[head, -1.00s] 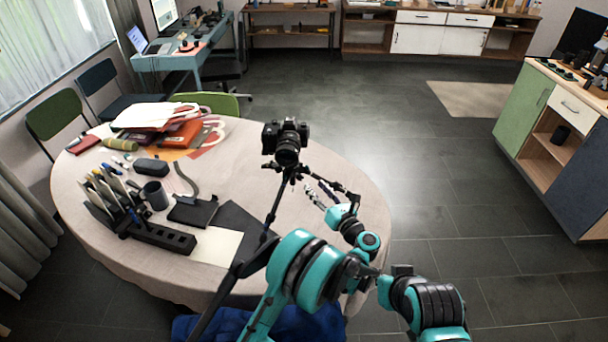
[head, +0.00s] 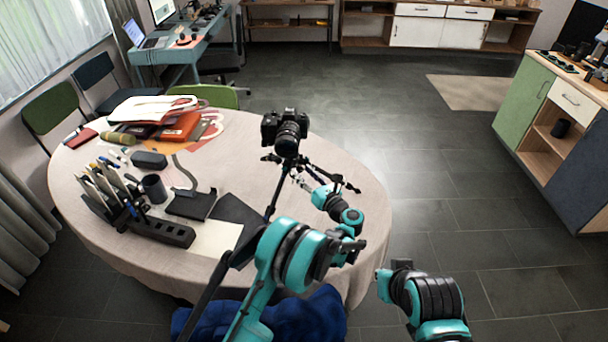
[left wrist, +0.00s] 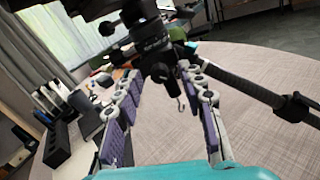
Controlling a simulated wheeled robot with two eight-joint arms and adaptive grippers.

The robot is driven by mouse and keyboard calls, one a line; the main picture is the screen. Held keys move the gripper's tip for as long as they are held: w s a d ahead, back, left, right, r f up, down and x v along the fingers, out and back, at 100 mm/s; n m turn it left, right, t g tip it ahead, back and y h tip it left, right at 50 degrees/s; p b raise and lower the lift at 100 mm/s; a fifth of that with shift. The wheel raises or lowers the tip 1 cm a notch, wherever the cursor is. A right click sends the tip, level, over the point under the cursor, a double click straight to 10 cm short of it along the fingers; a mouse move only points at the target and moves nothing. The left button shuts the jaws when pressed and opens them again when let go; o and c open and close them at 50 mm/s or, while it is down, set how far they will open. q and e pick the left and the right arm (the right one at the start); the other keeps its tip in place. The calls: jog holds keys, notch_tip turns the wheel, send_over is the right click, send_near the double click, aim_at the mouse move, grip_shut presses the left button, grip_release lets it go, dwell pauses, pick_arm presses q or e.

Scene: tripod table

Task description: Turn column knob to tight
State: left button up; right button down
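A black camera (head: 285,131) sits on a black tripod (head: 271,198), whose legs spread on the table. In the left wrist view the tripod's centre column (left wrist: 156,45) comes down from the top, with a dark collar, small knob-like parts and a metal hook (left wrist: 181,104) at its lower end. I cannot tell for sure which part is the column knob. My left gripper (head: 301,179) is just under the camera, beside the column. In its wrist view the purple-padded fingers (left wrist: 163,78) are apart, with the column's lower end between or behind them.
The round, cloth-covered table (head: 350,225) holds a pen organizer (head: 150,230), a mug (head: 154,188), dark cases and a folder pile (head: 170,115) on its left. Tripod legs spread close around my left gripper. Chairs stand at the left; a cabinet (head: 545,120) stands at the right.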

pick_arm(q)
grip_shut()
jog(key=shift+m, duration=0.4)
jog(key=m+b, duration=0.1)
jog(key=m, duration=0.2)
jog(key=shift+b, duration=0.35)
jog(key=m+b, duration=0.1)
jog(key=m, duration=0.3)
jog(key=shift+m, duration=0.3)
jog(key=m+b, duration=0.1)
jog(key=m, duration=0.3)
jog(key=shift+m, duration=0.3)
jog(key=m+b, duration=0.1)
jog(key=m, duration=0.3)
jog(key=shift+r+m, duration=0.1)
jog(key=shift+m, duration=0.3)
